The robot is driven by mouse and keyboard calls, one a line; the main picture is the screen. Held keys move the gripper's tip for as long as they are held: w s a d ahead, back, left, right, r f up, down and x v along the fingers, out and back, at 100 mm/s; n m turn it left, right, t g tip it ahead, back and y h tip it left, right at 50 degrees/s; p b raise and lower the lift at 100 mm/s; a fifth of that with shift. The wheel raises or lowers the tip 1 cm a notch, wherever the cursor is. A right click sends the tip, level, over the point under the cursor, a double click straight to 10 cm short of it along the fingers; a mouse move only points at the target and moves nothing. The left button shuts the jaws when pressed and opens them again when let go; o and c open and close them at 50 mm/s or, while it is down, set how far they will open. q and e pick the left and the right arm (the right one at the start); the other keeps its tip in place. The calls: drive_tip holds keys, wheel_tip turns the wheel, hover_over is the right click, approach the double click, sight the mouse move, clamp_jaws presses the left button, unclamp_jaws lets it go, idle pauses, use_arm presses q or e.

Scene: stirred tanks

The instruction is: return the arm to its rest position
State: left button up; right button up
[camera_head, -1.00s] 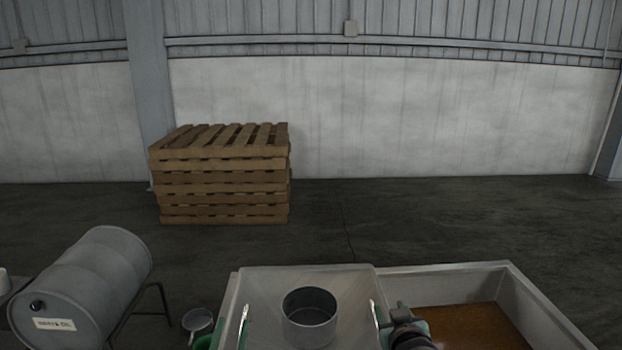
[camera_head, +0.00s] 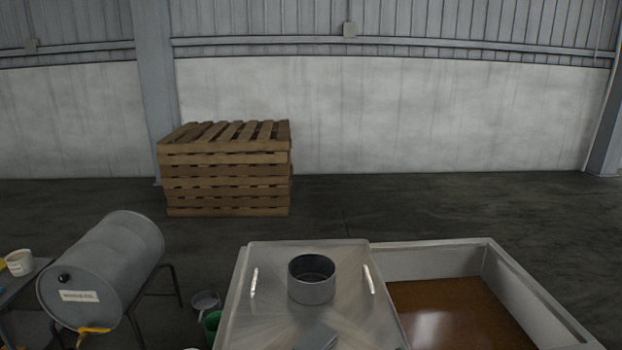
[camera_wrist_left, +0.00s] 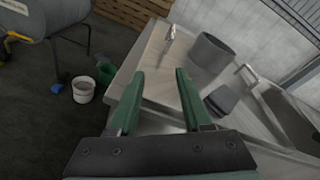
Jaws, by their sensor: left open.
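My left gripper (camera_wrist_left: 158,78) shows in the left wrist view with its two green fingers apart and nothing between them. It is tilted over the near side of the tank, with the tank's metal lid (camera_wrist_left: 158,70) beyond the fingers. In the head view neither gripper is in the picture. The lid (camera_head: 265,310) carries a grey open cylinder (camera_head: 312,288) and two bar handles. A small dark grey block (camera_head: 318,336) lies on the lid near the picture's bottom edge. My right gripper is in neither view.
The open part of the tank (camera_head: 490,262) to the right holds brown liquid (camera_head: 455,315). At left, a grey drum (camera_head: 105,262) lies on a stand, with a pale bucket (camera_head: 205,303) and a green bucket (camera_head: 212,326) nearby. Stacked pallets (camera_head: 228,180) stand behind; the floor between is clear.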

use_arm(q)
drive_tip(key=s+d+f+n+g+h+b, duration=0.2)
drive_tip(key=s+f+n+g+b, duration=0.15)
drive_tip(key=s+f+n, duration=0.75)
drive_tip(key=s+d+f+n+g+h+b, duration=0.1)
drive_tip(key=s+f+n+g+h+b, duration=0.2)
drive_tip(key=s+f+n, duration=0.8)
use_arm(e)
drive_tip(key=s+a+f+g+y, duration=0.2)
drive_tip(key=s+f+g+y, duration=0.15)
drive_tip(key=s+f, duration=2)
use_arm(q)
drive_tip(key=s+a+r+n+p, duration=0.1)
drive_tip(key=s+r+n+p, duration=0.1)
drive_tip(key=r+p, duration=0.6)
drive_tip(key=s+a+r+n+y+p, duration=0.1)
drive_tip(key=r+n+p, duration=0.2)
drive_tip(key=r+p, duration=0.5)
drive_tip(key=shift+s+r+p, duration=0.35)
drive_tip(key=shift+p, duration=0.05)
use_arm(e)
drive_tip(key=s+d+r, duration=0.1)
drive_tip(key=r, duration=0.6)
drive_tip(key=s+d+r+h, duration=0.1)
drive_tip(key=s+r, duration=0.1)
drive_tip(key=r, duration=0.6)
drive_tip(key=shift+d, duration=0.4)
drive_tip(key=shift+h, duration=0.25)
